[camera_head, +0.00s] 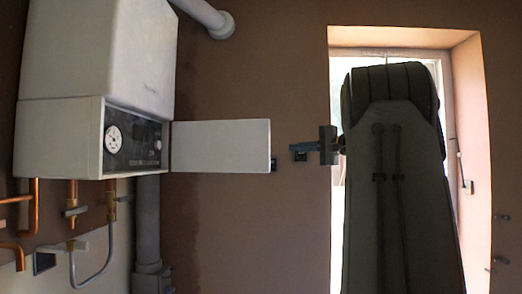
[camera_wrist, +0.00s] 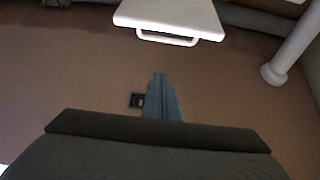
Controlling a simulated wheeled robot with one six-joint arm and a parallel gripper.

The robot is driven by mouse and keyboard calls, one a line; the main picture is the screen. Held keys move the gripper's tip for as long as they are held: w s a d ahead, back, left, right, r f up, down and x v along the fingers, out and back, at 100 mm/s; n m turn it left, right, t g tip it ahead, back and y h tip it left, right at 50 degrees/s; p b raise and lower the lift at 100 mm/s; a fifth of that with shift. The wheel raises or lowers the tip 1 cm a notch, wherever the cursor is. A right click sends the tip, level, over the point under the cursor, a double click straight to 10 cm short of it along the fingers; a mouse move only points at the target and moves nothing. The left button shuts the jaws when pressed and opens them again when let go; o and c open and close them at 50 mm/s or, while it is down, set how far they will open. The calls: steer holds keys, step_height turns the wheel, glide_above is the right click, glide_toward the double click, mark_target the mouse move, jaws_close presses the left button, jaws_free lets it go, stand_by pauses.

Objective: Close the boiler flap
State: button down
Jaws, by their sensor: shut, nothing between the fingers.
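The boiler (camera_head: 95,60) is a white wall unit at the left in the head view. Its flap (camera_head: 220,146) is a pale rectangular panel, standing open and sticking out to the right, so the dark control panel (camera_head: 138,140) with its round gauge is uncovered. In the wrist view the flap (camera_wrist: 170,14) is at the top, with a white bar handle (camera_wrist: 168,39) along its near edge. My gripper (camera_head: 292,147) is right of the flap's free edge, apart from it. In the wrist view my gripper (camera_wrist: 159,76) is shut and empty, its tips below the handle.
Copper pipes (camera_head: 72,205) and a grey pipe (camera_head: 147,225) run below the boiler. A white flue pipe (camera_head: 205,14) is above, also in the wrist view (camera_wrist: 292,50). A bright opening in the wall is behind my arm. A small dark wall box (camera_wrist: 137,100) is near my fingers.

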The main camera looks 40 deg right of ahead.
steer(key=p+x, duration=0.4)
steer(key=x, duration=0.7)
steer(key=shift+s+a+r+p, duration=0.15)
steer(key=shift+s+a+p, duration=0.2)
steer(key=shift+s+a, duration=0.35)
steer(key=shift+s+a+r+p, duration=0.15)
steer(key=shift+s+a+p, duration=0.15)
steer(key=shift+s+a, duration=0.35)
steer(key=shift+w+a, duration=0.2)
